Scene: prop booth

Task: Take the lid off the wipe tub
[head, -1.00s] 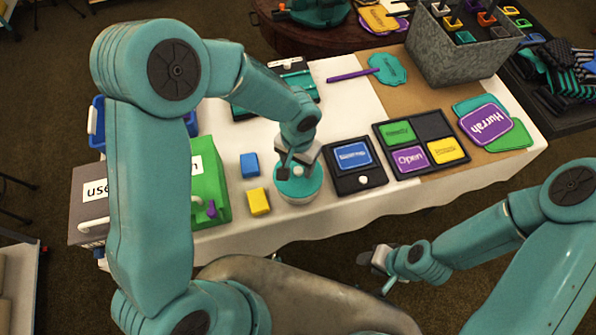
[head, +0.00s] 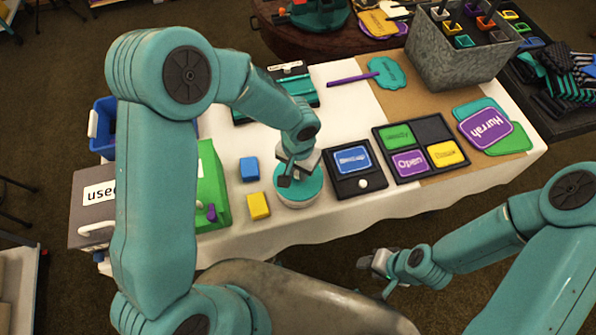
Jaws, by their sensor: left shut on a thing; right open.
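The wipe tub (head: 300,205) is a round white tub near the front edge of the white-covered table. Its teal lid (head: 312,190) is on top, and I see no clear gap between them. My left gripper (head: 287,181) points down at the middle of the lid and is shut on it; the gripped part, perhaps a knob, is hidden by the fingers. My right gripper (head: 377,266) is open and empty, in front of the table and well apart from the tub.
A blue block (head: 249,168) and a yellow block (head: 258,206) lie left of the tub. A black tray with a blue card (head: 352,160) is close on its right. A green box (head: 214,187) stands further left. Bare white cloth lies behind the tub.

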